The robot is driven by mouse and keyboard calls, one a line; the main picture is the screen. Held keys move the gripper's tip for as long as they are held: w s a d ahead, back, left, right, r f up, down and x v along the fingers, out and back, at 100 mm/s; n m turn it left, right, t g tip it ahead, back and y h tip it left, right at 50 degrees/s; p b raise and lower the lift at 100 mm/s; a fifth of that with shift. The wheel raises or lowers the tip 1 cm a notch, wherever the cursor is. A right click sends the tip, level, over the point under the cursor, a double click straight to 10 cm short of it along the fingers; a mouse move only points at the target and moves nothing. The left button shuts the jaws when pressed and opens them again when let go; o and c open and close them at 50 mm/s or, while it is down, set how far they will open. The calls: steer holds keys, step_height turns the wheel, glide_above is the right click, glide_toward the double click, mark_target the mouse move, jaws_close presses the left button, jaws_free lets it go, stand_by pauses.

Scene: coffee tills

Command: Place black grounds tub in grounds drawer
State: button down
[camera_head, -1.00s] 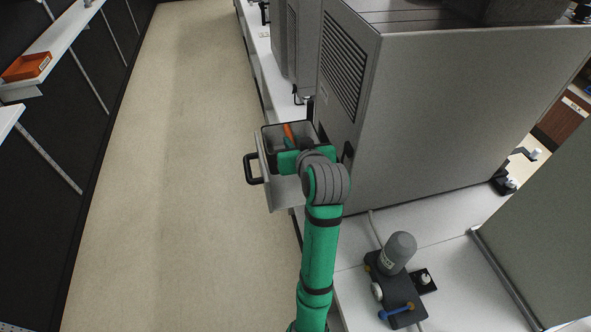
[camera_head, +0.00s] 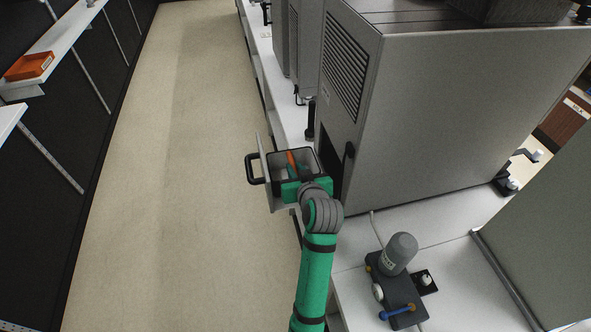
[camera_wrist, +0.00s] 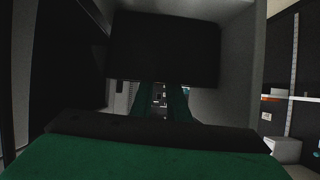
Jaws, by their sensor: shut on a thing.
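The black grounds tub (camera_head: 277,166) is an open box with a dark rim and grey inside; orange and teal pieces show in it. It is over or partly inside the pulled-out pale grounds drawer (camera_head: 283,206); its exact height is unclear. My gripper (camera_head: 297,177) is shut on the tub's near side. In the wrist view, the tub (camera_wrist: 165,45) is a dark block at the ends of my gripper's fingers (camera_wrist: 161,92). The tub's underside and the drawer floor are hidden.
The drawer's black handle (camera_head: 254,168) juts into the open aisle (camera_head: 200,240). The tall grey machine (camera_head: 450,100) stands right of the drawer. A grey-topped device (camera_head: 399,253) stands on the white counter. An orange tray (camera_head: 29,66) sits on the left shelf.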

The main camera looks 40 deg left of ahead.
steer(key=shift+f, duration=0.1)
steer(key=c, duration=1.7)
jaws_free()
steer(key=v, duration=1.2)
steer(key=shift+s, duration=0.1)
